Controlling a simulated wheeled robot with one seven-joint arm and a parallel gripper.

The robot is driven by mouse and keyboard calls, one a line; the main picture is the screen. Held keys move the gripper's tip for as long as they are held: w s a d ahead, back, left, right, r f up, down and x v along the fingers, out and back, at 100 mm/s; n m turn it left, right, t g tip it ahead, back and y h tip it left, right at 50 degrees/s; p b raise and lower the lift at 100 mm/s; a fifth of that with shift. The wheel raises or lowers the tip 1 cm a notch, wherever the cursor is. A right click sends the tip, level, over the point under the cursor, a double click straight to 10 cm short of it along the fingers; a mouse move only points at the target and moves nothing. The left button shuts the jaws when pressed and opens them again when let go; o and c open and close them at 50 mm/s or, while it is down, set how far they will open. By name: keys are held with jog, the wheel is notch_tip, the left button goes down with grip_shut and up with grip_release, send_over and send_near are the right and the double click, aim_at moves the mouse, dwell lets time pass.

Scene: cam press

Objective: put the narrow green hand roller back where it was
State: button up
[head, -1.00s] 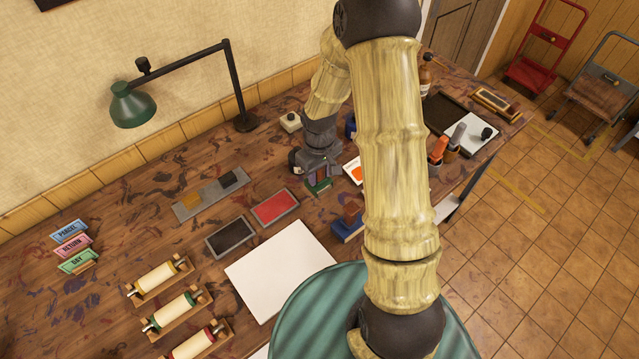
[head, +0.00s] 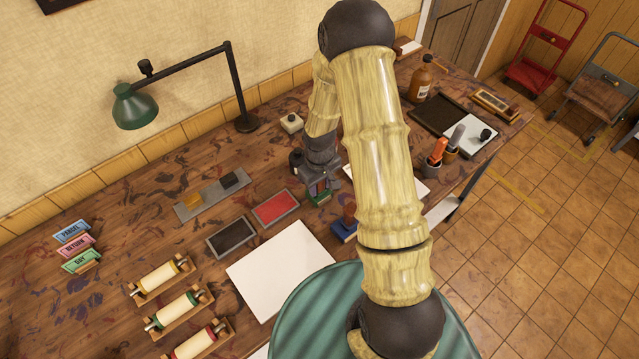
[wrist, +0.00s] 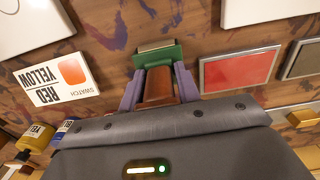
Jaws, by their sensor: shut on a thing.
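My gripper (head: 320,184) is above the table's middle, right of the red pad. In the wrist view its purple fingers (wrist: 158,86) are shut on the reddish-brown handle of a green block-like tool (wrist: 158,57) with a pale grey edge. The tool's green also shows below the gripper in the head view (head: 319,196). I cannot tell whether it is a roller, or whether it touches the table. Another roller with green ends (head: 173,312) lies in a wooden cradle at lower left, between a yellow-ended roller (head: 160,277) and a red-ended one (head: 196,344).
A red pad (head: 275,208) and a black pad (head: 231,236) lie left of my gripper. A blue block with a brown handle (head: 344,230) stands close below right. A red-yellow swatch card (wrist: 60,80) lies beside the tool. A white sheet (head: 280,272) lies in front.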

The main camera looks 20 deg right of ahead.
jog(key=shift+f, duration=0.1)
jog(key=o, duration=1)
jog(key=shift+c, duration=0.2)
notch_tip(320, 180, up, 12)
jog(key=shift+r+b, duration=0.15)
jog(key=shift+b, duration=1.1)
